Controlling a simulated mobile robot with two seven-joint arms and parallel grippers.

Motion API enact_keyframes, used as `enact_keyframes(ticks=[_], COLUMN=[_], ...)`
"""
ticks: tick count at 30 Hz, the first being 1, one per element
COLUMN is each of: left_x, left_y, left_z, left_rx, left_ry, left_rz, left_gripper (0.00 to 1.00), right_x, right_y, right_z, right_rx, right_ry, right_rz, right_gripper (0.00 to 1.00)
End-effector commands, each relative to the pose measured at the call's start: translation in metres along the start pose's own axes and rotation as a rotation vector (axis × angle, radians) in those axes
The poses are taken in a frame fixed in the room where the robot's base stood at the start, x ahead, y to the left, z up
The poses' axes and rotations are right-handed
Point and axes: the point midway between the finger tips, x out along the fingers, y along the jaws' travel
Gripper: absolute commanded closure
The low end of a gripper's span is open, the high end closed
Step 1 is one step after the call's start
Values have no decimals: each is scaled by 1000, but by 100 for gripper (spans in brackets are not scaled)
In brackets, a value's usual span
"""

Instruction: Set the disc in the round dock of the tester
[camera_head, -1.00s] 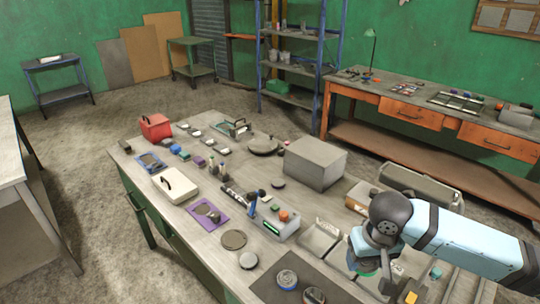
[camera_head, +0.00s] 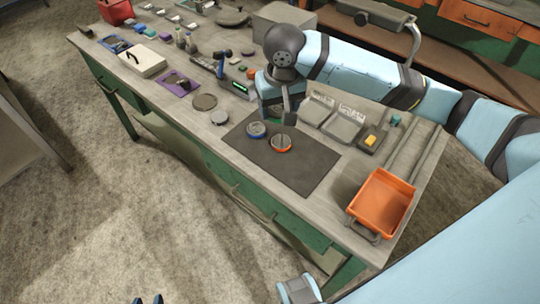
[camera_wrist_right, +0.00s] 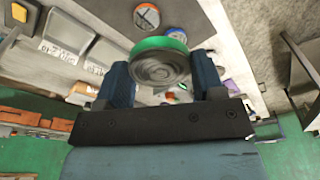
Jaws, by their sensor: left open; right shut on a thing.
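My right gripper (camera_head: 283,112) is above the back edge of the dark mat. In the right wrist view it is shut on a grey disc with a green rim (camera_wrist_right: 160,58), held between its two blue fingers. In the head view the arm mostly hides this disc. A grey device with a lit green display (camera_head: 239,89), which looks like the tester, stands behind and left of the gripper. I cannot make out its round dock.
A blue-ringed disc (camera_head: 256,130) and an orange-ringed disc (camera_head: 281,144) lie on the dark mat (camera_head: 300,173). Grey trays (camera_head: 344,126) stand to the right, an orange bin (camera_head: 382,204) at the near right corner. The mat's front is clear.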

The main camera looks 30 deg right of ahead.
Motion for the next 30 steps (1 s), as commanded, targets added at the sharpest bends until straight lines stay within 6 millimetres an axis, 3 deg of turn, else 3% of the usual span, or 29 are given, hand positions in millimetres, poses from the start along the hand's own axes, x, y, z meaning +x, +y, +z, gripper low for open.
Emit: enact_keyframes(ticks=[5, 19, 30], left_x=[3, 6, 7], left_y=[-2, -4, -3], left_z=[-2, 2, 7], left_rx=[3, 4, 4], left_ry=[9, 9, 2], left_rz=[-2, -4, -3], left_gripper=[57, 57, 57], right_x=[17, 134, 169], right_y=[1, 1, 0], right_z=[1, 15, 20], right_rx=[5, 5, 3], right_ry=[-1, 0, 0], right_rz=[1, 2, 1], right_gripper=[73, 73, 73])
